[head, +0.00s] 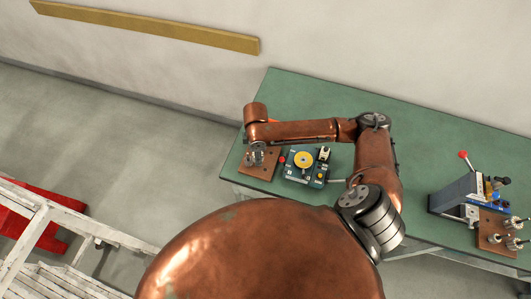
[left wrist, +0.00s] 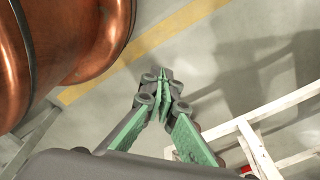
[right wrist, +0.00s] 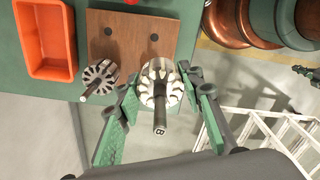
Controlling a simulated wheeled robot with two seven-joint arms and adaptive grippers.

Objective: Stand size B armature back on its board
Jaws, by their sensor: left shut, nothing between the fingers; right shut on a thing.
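The size B armature (right wrist: 160,84), with a "B" on its dark shaft end, is between the green fingers of my right gripper (right wrist: 160,92), which is shut on it. In the right wrist view it overlaps the near edge of the brown board (right wrist: 135,52); I cannot tell whether it touches the board. A smaller armature (right wrist: 99,76) is at the board's left corner, beside the left finger. Two dark holes show on the board. The board also shows in the head view (head: 263,171), partly under my right arm. My left gripper (left wrist: 164,76) is shut and empty above the floor.
An orange bin (right wrist: 45,74) is left of the board. On the green table (head: 300,88), a device with a yellow disc (head: 303,159) stands right of the board. A lever press (head: 458,192) and another board with armatures (head: 490,241) are farther right. A white rack (head: 98,233) stands at lower left.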

